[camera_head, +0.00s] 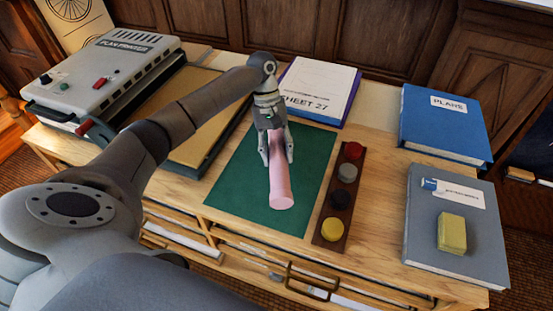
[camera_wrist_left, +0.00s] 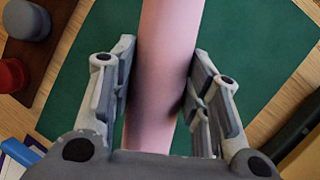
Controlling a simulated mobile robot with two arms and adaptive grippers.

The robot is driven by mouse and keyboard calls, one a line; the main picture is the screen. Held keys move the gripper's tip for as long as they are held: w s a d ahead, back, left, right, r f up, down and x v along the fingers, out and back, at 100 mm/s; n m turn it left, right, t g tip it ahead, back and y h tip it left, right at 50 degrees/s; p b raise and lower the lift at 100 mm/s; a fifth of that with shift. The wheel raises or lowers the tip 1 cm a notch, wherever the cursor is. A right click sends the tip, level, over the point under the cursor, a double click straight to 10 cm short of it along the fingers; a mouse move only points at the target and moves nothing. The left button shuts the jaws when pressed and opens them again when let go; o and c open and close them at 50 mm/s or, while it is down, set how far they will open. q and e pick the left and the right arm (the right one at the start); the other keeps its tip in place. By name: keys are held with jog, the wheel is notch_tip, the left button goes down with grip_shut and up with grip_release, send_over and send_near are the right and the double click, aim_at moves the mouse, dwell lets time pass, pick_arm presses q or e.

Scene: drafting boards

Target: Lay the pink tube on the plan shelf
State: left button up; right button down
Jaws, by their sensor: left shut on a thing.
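The pink tube (camera_head: 280,180) is over the green mat (camera_head: 232,190) in the middle of the desk, its round end toward the desk's front edge. My left gripper (camera_head: 276,158) comes down on the tube from above, with one finger on each side, and is shut on it. In the left wrist view the tube (camera_wrist_left: 165,60) runs between the two fingers (camera_wrist_left: 160,90). I cannot tell whether the tube touches the mat. My right gripper is not in view. I cannot pick out the plan shelf for certain.
A grey plan printer (camera_head: 105,78) stands at the left. A SHEET 27 pad (camera_head: 320,88) lies behind the mat. A wooden rack (camera_head: 329,231) of several coloured round pieces is right of it. A blue PLANS binder (camera_head: 440,128) and a grey folder (camera_head: 425,225) with a yellow block (camera_head: 452,233) are farther right.

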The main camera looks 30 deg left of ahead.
pick_arm(q)
jog(key=shift+w+a+f, duration=0.2)
jog(key=shift+f, duration=1.75)
